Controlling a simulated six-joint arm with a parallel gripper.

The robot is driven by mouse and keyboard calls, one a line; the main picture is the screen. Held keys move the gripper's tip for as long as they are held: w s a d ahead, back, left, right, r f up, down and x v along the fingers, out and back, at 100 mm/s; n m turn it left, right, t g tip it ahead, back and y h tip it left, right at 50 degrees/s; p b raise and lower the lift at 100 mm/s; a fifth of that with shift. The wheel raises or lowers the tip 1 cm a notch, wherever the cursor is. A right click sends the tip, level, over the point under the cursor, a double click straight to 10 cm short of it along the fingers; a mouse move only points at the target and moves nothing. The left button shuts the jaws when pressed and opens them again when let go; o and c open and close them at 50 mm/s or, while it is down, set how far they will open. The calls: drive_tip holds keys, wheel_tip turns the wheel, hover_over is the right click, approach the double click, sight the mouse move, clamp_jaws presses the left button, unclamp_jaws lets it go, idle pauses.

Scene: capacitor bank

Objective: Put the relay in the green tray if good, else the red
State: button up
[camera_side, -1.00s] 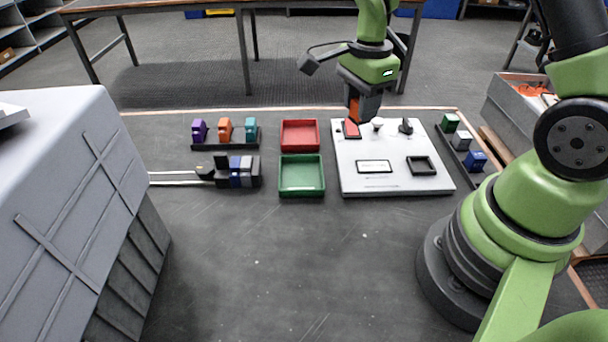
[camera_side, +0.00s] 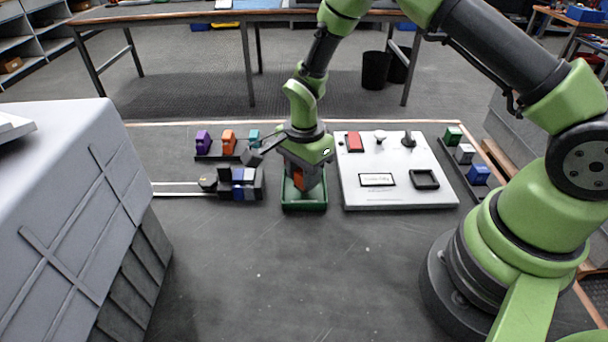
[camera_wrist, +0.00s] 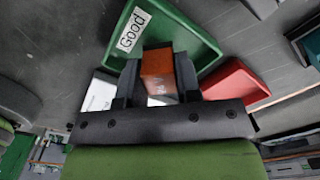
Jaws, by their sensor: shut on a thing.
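My gripper (camera_side: 299,182) is over the green tray (camera_side: 304,208), pointing down, and shut on an orange block (camera_side: 299,177), which I take to be the relay. In the wrist view the block (camera_wrist: 158,66) sits between the two dark fingers, with part-hidden lettering on its pale lower part. The green tray also shows there (camera_wrist: 180,27), with a white label reading "Good". I cannot tell whether the block touches the tray floor. The red tray (camera_wrist: 233,84) shows in the wrist view; in the side view my gripper hides it.
A white test board (camera_side: 396,153) with a red part, a knob, a lever and a small display (camera_side: 377,180) lies right of the trays. The display text is too small to read. Racks of coloured blocks stand left (camera_side: 228,140) and right (camera_side: 465,153).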

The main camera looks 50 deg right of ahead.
drive_tip(key=shift+f, duration=0.4)
drive_tip(key=o, duration=0.6)
drive_tip(key=shift+f, duration=0.1)
drive_tip(key=s+r+n+t+y, duration=0.1)
drive_tip(key=s+r+n+t, duration=0.2)
drive_tip(key=r, duration=1)
drive_tip(key=s+r+n, duration=0.3)
drive_tip(key=s+r, duration=0.1)
drive_tip(key=r, duration=0.9)
drive_tip(key=shift+s+d+r+n+t+y, duration=0.15)
drive_tip(key=shift+s+r+n+t, duration=0.5)
drive_tip(key=shift+s+n, duration=1.1)
drive_tip(key=shift+s+a+r+n+t+y, duration=0.15)
drive_tip(key=shift+s+r+n+t, duration=0.55)
drive_tip(key=shift+s, duration=1.7)
drive_tip(key=shift+s+d+r+n+t+y, duration=0.2)
drive_tip(key=shift+s+r+n+t, duration=0.4)
drive_tip(key=shift+s+n, duration=1.25)
